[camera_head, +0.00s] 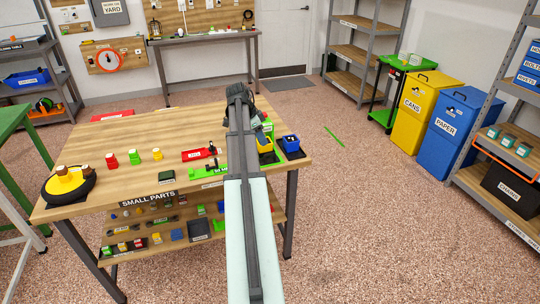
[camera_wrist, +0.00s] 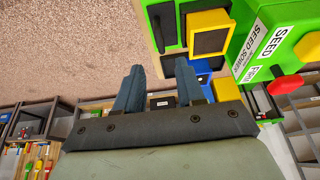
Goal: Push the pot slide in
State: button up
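Black tray-like parts (camera_wrist: 160,12) lie alongside. Which part is the pot slide I cannot tell for certain. In the head view a yellow pot (camera_head: 266,146) and a blue pot (camera_head: 290,141) stand at the table's right end. My gripper (camera_wrist: 157,75) is open with nothing between its fingers. In the head view my arm hides part of the device.
The wooden table (camera_head: 130,180) carries a red tool (camera_head: 200,153), small red and yellow pieces (camera_head: 157,154) and a round black-and-yellow holder (camera_head: 68,184) at left. Yellow (camera_head: 425,110) and blue (camera_head: 455,125) bins stand right, beyond clear floor.

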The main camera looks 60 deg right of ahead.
aim_at(270, 154)
jog(key=x, duration=1)
jog(key=shift+f, duration=0.25)
grip_shut()
